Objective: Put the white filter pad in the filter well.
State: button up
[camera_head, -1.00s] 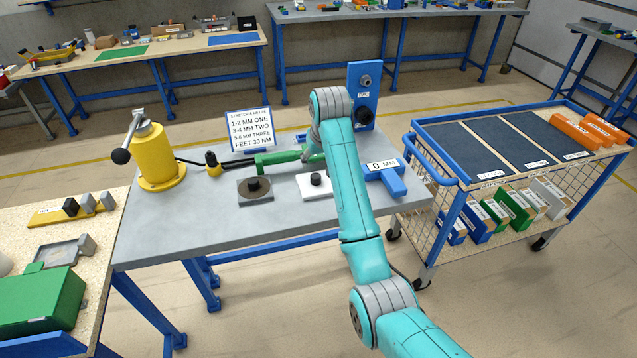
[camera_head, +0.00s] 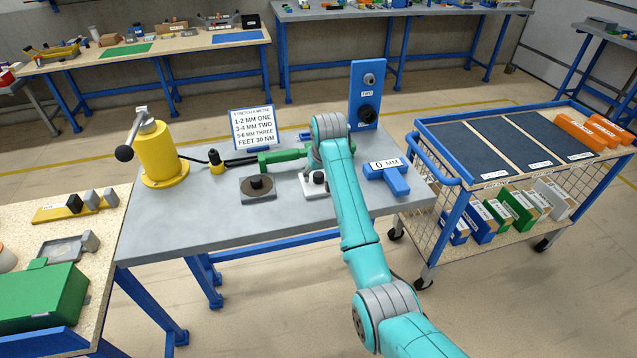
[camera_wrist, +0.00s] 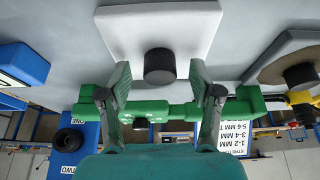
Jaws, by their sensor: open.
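A white block with a black knob (camera_head: 308,190) stands on the grey table, partly hidden by my arm; it looks like the task's white pad. In the wrist view the white block (camera_wrist: 195,30) and its black knob (camera_wrist: 159,66) are close. My gripper (camera_wrist: 160,75) is open, with one finger on each side of the knob and a gap on both sides. In the head view my arm hides the gripper. I cannot identify the filter well.
A green clamp-like bar (camera_head: 272,160) lies behind the blocks. A blue "0 MM" piece (camera_head: 386,175) is to the right and a blue "TWO" stand (camera_head: 366,92) behind. A yellow lever post (camera_head: 160,155) stands at left. The front of the grey table is clear.

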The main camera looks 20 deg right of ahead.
grip_shut()
jog(key=shift+r, duration=0.1)
